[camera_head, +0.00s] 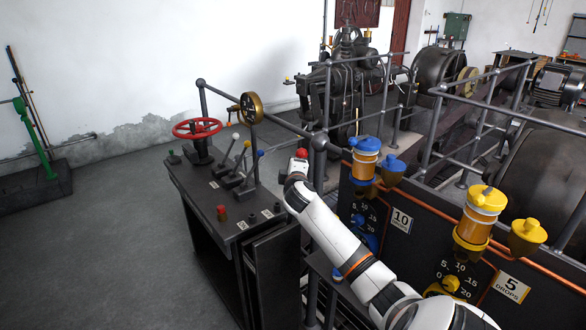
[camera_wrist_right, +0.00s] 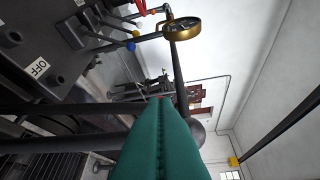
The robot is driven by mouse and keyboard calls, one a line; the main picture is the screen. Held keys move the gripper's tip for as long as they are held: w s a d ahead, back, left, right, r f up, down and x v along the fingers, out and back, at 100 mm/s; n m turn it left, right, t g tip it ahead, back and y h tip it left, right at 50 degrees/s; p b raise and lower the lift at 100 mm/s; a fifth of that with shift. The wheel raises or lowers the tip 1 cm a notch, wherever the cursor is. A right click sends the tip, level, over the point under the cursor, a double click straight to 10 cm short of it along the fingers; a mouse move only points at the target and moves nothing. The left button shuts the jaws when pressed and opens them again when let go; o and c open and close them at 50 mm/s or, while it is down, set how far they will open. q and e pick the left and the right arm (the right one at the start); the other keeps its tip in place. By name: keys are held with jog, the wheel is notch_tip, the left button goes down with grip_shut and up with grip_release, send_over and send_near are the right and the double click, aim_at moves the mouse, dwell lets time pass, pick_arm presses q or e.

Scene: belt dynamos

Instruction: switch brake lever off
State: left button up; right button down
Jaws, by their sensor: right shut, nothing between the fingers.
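The console (camera_head: 240,215) carries several levers. I cannot tell which lever is the brake lever. The blue knob (camera_wrist_right: 131,46) and an OFF plate (camera_wrist_right: 40,68) lie to the left there. My left gripper is out of view.
To the right are a blue oiler (camera_head: 366,158) and a yellow oiler (camera_head: 478,215) on a dark panel.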

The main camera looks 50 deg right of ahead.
jog(key=shift+v, duration=2.1)
jog(key=shift+w+a+r, duration=0.15)
jog(key=shift+a, duration=0.05)
